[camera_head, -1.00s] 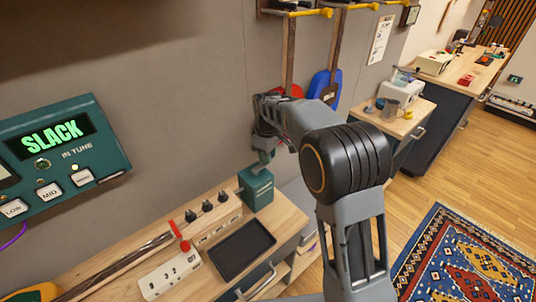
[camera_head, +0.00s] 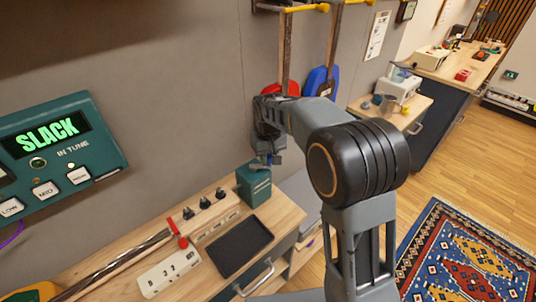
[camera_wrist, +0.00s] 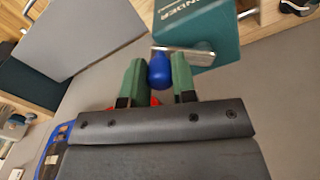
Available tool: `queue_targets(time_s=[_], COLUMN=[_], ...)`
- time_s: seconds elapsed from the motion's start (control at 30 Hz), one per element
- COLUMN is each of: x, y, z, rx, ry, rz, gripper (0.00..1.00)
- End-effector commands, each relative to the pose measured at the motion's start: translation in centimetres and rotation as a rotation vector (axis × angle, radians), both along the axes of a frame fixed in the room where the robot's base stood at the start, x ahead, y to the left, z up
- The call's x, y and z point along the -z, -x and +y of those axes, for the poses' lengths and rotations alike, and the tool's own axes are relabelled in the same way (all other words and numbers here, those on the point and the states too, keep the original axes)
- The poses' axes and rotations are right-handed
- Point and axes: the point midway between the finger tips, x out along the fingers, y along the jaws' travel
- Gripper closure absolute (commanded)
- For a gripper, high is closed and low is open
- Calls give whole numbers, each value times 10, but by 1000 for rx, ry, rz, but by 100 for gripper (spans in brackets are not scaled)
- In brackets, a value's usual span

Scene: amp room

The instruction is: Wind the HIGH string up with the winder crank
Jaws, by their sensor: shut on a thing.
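The winder is a teal box (camera_head: 254,186) at the back end of the workbench; it fills the top of the wrist view (camera_wrist: 205,25), lettered "...NDER". Its metal crank arm (camera_wrist: 190,51) ends in a blue knob (camera_wrist: 159,70). My gripper (camera_wrist: 157,80) has its green fingers on either side of the knob and is shut on it. In the head view my gripper (camera_head: 268,158) is just above the box, and the knob is mostly hidden. The teal tuner (camera_head: 60,145) reads "SLACK", above LOW, MID and a third button whose label is hard to read.
A black tray (camera_head: 240,247), a row of black knobs (camera_head: 205,203) and a white switch panel (camera_head: 170,274) with a red lever (camera_head: 177,234) are on the bench. Red (camera_head: 278,90) and blue (camera_head: 318,80) instruments hang on the wall beyond my arm.

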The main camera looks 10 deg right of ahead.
Motion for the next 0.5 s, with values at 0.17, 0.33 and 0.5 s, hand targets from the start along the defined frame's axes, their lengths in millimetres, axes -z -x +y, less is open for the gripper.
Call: queue_targets(time_s=[0.17, 0.33, 0.5], x=[-1, 0, 0], y=[7, 12, 16], z=[1, 3, 4], rx=[142, 253, 331], ry=[0, 0, 0], rz=[-2, -2, -2], gripper=[98, 98, 98])
